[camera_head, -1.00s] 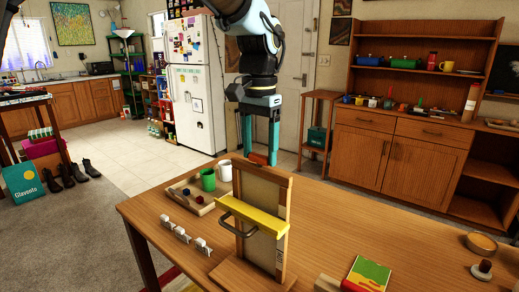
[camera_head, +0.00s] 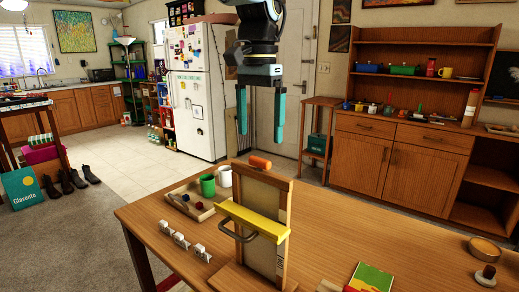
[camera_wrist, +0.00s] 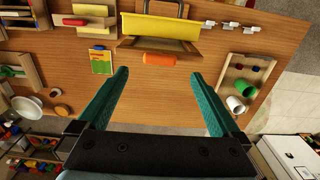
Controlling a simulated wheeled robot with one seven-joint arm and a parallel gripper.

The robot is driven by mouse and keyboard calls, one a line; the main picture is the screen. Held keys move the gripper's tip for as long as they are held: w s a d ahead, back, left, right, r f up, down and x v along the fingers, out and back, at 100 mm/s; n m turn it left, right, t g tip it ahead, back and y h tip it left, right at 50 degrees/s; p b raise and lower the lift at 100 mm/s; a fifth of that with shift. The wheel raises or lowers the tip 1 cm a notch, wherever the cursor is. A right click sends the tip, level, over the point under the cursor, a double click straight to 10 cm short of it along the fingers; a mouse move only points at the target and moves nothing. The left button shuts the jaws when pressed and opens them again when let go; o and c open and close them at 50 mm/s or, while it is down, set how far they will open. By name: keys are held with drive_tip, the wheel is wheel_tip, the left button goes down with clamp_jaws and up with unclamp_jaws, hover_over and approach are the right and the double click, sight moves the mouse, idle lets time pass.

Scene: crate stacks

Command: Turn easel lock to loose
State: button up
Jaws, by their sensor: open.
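The wooden easel (camera_head: 270,190) stands upright on the table, with a yellow ledge (camera_head: 253,222) and a grey handle across its front. An orange lock knob (camera_head: 260,162) sits at the top of the easel's back side. It also shows in the wrist view (camera_wrist: 159,59), lying lengthwise across the picture. My gripper (camera_head: 261,140) is above and behind the easel, pointing down, with its teal fingers wide apart. In the wrist view my gripper (camera_wrist: 165,72) is empty, and the orange knob lies beyond the fingertips, between their lines. The fingers touch nothing.
A wooden tray (camera_head: 188,200) with small pieces, a green mug (camera_head: 208,185) and a white mug (camera_head: 224,176) are left of the easel. Several white clips (camera_head: 180,240) lie at the table's left edge. A green-red book (camera_head: 370,279) lies at right. Table right of the easel is mostly clear.

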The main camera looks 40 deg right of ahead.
sight(259, 158)
drive_tip(key=shift+r, duration=2.3)
drive_tip(key=w+a+f+n, duration=0.3)
drive_tip(key=w+a+f, duration=0.35)
drive_tip(key=a, duration=0.25)
drive_tip(key=w+a+f+n, duration=0.3)
drive_tip(key=w+a+f, duration=0.35)
drive_tip(key=a, duration=0.25)
drive_tip(key=s+a+f+n, duration=0.2)
drive_tip(key=a+f, duration=0.3)
drive_tip(key=a, duration=0.6)
drive_tip(key=s+a+f+n+t, duration=0.1)
drive_tip(key=a+f+n, duration=0.4)
drive_tip(key=a, duration=0.7)
drive_tip(key=shift+s+f+n+t, duration=0.3)
drive_tip(key=shift+s+f, duration=0.15)
drive_tip(key=shift+f, duration=0.25)
